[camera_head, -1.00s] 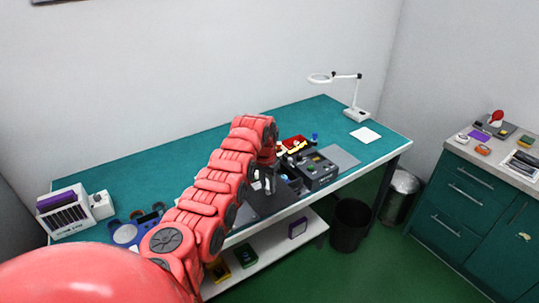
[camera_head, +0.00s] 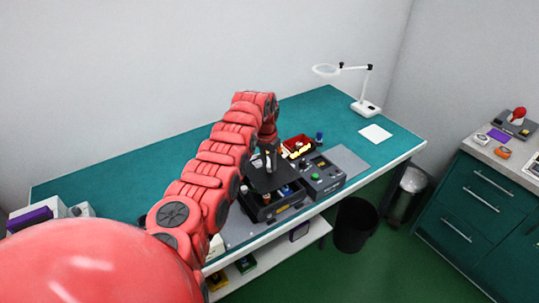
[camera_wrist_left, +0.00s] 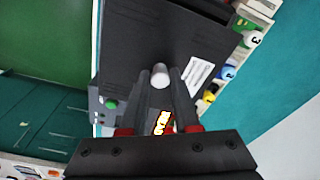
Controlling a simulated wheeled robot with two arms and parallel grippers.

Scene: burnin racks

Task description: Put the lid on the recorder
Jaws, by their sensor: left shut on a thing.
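The lid (camera_head: 268,176) is a flat dark plate with a pale round knob. My left gripper (camera_head: 267,158) is shut on that knob, and the lid hangs below it. In the left wrist view the two fingers (camera_wrist_left: 160,82) are on either side of the knob, with the dark lid (camera_wrist_left: 150,40) filling the upper middle. The recorder (camera_head: 268,214) is a dark open box under the lid, with small coloured parts showing along its front. The lid covers much of it in the head view; whether they touch is unclear. My right gripper is not in view.
A grey device (camera_head: 321,177) with a green button stands just right of the recorder. Numbered coloured pieces (camera_wrist_left: 229,72) are beside the lid in the wrist view. A magnifier lamp (camera_head: 367,108) stands at the far right; the teal bench behind is clear.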

